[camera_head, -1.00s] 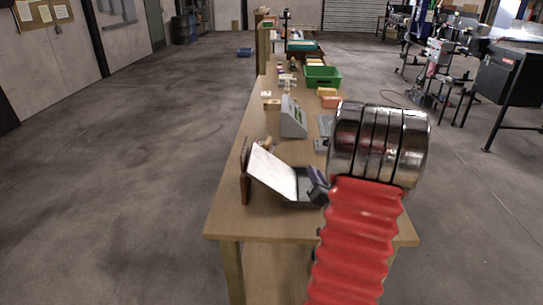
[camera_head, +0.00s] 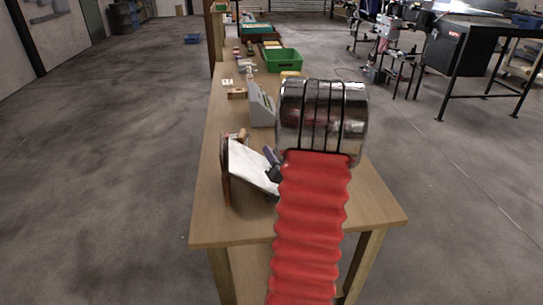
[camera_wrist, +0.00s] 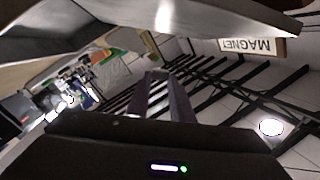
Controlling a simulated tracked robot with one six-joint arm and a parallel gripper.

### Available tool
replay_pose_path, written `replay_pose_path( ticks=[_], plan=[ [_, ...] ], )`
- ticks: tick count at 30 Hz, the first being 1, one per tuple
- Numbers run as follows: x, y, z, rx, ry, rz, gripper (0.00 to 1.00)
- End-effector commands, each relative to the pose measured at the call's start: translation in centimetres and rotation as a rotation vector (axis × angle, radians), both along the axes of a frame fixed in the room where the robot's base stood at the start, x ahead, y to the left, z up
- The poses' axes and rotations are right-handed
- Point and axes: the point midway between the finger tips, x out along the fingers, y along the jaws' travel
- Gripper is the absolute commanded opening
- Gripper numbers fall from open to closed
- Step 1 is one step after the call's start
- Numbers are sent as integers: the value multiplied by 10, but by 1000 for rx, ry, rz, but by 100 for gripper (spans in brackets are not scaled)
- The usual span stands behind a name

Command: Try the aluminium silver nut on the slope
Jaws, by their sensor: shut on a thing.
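The slope, a white tilted board (camera_head: 252,166), stands near the close end of the wooden bench. My red bellows arm with chrome rings rises in front of the bench and covers the board's right side in the head view. My gripper (camera_wrist: 166,88) shows in the wrist view as two narrow grey fingers close together above its dark body. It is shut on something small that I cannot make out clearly. I cannot clearly pick out the nut.
On the bench (camera_head: 225,232), a grey wedge-shaped instrument (camera_head: 261,104) stands behind the slope, with a green bin (camera_head: 284,60) farther back. A black box on a stand (camera_head: 458,50) is at right.

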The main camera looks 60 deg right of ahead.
Motion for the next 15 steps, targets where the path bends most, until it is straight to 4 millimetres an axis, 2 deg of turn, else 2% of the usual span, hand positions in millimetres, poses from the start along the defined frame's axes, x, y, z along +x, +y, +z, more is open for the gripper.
replay_pose_path(
  ticks=[15],
  plan=[
    [12, 11, -22, 3, 1, 0, 0]
  ],
)
